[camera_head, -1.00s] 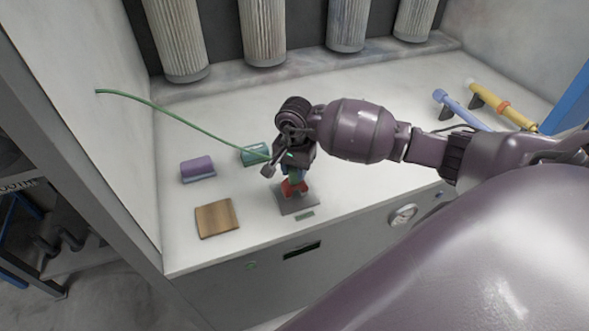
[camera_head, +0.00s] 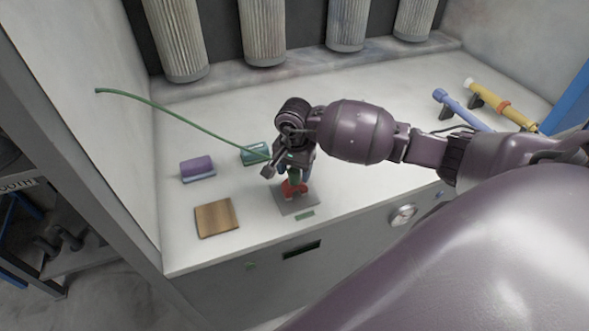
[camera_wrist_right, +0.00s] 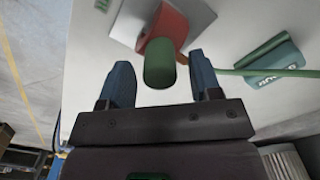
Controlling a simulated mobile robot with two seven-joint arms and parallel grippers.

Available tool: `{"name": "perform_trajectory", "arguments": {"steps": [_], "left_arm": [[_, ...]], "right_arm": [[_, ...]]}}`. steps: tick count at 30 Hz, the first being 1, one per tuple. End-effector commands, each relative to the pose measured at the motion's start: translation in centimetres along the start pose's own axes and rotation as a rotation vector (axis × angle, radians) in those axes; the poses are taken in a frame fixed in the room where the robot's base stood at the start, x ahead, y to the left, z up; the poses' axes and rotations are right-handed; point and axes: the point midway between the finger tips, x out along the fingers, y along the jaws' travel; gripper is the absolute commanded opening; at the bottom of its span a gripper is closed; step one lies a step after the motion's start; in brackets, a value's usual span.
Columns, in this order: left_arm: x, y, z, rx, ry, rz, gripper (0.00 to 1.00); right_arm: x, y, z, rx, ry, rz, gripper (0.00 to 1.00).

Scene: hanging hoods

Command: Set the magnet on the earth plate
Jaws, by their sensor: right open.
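In the right wrist view the red block (camera_wrist_right: 166,27) rests on the grey plate (camera_wrist_right: 200,14), with the green handle pointing towards the gripper. My right gripper (camera_wrist_right: 160,65) is open, with its blue fingers apart on either side of the handle's end. In the head view my right gripper (camera_head: 298,170) is just above the magnet, partly hiding the handle. My left gripper is not in view.
A purple block (camera_head: 197,168) and a green block (camera_head: 254,153) stand left of the plate, with a brown wooden square (camera_head: 216,217) in front. Blue (camera_head: 462,110) and yellow (camera_head: 500,105) tubes lie at the right. Filter columns (camera_head: 265,35) line the back. The green cable (camera_head: 185,124) crosses the left side.

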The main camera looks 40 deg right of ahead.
Motion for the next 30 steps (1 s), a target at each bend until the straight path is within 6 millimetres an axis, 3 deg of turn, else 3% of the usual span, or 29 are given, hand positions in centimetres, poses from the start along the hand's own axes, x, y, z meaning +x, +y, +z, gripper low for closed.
{"name": "perform_trajectory", "arguments": {"steps": [15, 21, 26, 29, 30], "left_arm": [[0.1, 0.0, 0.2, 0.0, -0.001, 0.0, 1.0], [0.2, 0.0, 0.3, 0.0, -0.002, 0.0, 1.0], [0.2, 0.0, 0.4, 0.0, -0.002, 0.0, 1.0], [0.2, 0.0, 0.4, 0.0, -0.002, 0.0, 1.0], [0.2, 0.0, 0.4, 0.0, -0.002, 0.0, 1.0]], "right_arm": [[-8.9, -0.1, -0.1, -0.002, 0.003, -0.002, 0.58], [-11.3, -0.1, 0.0, -0.001, 0.001, -0.002, 0.58], [-11.7, -0.1, 0.5, 0.006, -0.024, -0.008, 0.58], [-10.1, -0.4, 3.0, 0.044, -0.143, -0.043, 0.58], [-9.3, -0.6, 4.7, 0.075, -0.225, -0.067, 0.58]]}}
